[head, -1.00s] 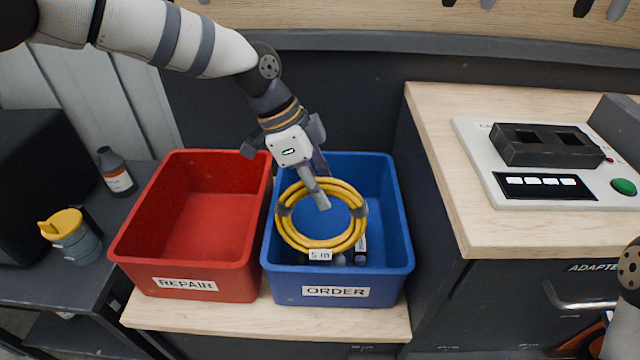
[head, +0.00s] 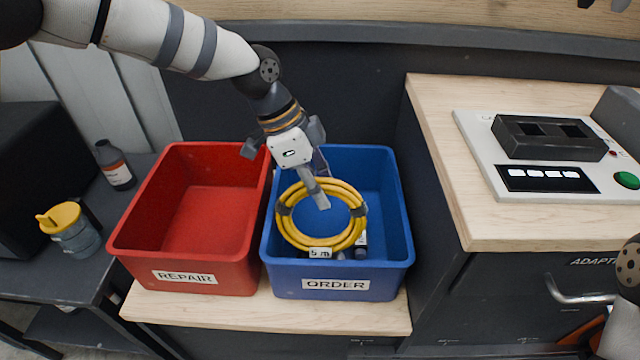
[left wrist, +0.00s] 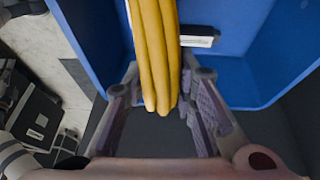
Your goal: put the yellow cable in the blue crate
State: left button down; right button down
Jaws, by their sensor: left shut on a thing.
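The yellow cable (head: 293,237) is a coiled ring with grey ties and a "5 m" tag. My left gripper (head: 318,190) is shut on the far part of the coil and holds it over the blue crate (head: 336,284), labelled ORDER. The coil looks tilted; its height above the crate floor is hard to tell. In the left wrist view the cable strands (left wrist: 155,55) run between the fingers (left wrist: 165,105), with the blue crate wall (left wrist: 225,85) behind. My right gripper is out of view; only part of that arm shows at the right edge.
A red crate (head: 184,276) labelled REPAIR stands empty, left of the blue one. Dark items with a white label (head: 361,243) lie in the blue crate, partly hidden by the coil. A bench (head: 540,228) with a button panel (head: 550,183) stands at right.

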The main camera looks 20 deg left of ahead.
pick_arm(q)
jog(key=shift+f, duration=0.15)
jog(key=c, duration=1.2)
grip_release()
jog(key=shift+c, duration=0.2)
jog(key=shift+f, duration=0.1)
jog(key=v, duration=1.2)
